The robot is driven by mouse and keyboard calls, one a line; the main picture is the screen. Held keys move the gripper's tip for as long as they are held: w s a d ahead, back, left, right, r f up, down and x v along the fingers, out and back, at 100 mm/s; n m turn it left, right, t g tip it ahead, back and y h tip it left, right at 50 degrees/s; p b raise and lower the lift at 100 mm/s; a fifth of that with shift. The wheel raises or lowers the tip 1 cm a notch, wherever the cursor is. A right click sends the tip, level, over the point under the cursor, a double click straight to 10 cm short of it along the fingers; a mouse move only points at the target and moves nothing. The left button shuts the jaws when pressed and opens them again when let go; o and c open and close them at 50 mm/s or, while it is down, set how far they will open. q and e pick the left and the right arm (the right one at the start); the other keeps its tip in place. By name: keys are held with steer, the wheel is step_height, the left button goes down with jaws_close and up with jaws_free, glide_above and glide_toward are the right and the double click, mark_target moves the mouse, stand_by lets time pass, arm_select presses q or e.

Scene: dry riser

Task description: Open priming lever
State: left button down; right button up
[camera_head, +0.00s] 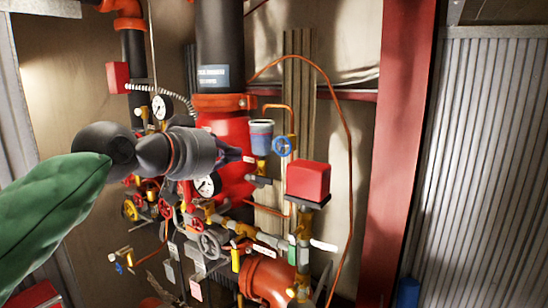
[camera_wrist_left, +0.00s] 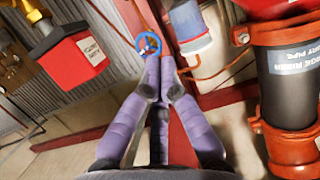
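My left gripper (camera_head: 232,153) reaches in from the left, in front of the red valve body. In the left wrist view its purple fingers (camera_wrist_left: 160,68) run together at the tips, with nothing seen between them. Beyond the tips are a small blue handwheel (camera_wrist_left: 148,43) and a pale cup with a blue band (camera_wrist_left: 187,25). In the head view the cup (camera_head: 261,138) and the blue wheel (camera_head: 282,146) stand right of the gripper. A grey handle (camera_head: 259,180) sits below the cup; I cannot tell whether it is the priming lever. My right gripper is not in view.
A red box (camera_head: 308,180) stands right of the wheel. Gauges (camera_head: 161,106), valve wheels and pipes crowd the area below and left of my gripper. A black riser pipe (camera_head: 218,50) rises behind. A red steel column (camera_head: 397,150) stands at right.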

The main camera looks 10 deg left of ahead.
arm_select(q)
steer(key=p, duration=0.3)
glide_above(264, 180)
steer(key=s+a, duration=0.1)
steer(key=shift+f, duration=0.7)
step_height(264, 180, down, 4)
steer(key=shift+f+b, duration=0.1)
steer(key=shift+b, duration=0.25)
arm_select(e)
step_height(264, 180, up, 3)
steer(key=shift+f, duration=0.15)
arm_select(q)
steer(key=shift+s, duration=0.15)
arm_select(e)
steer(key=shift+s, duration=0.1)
arm_select(q)
steer(key=shift+d+f+m+b, duration=0.15)
steer(key=shift+m+b, duration=0.15)
steer(key=shift+b, duration=0.05)
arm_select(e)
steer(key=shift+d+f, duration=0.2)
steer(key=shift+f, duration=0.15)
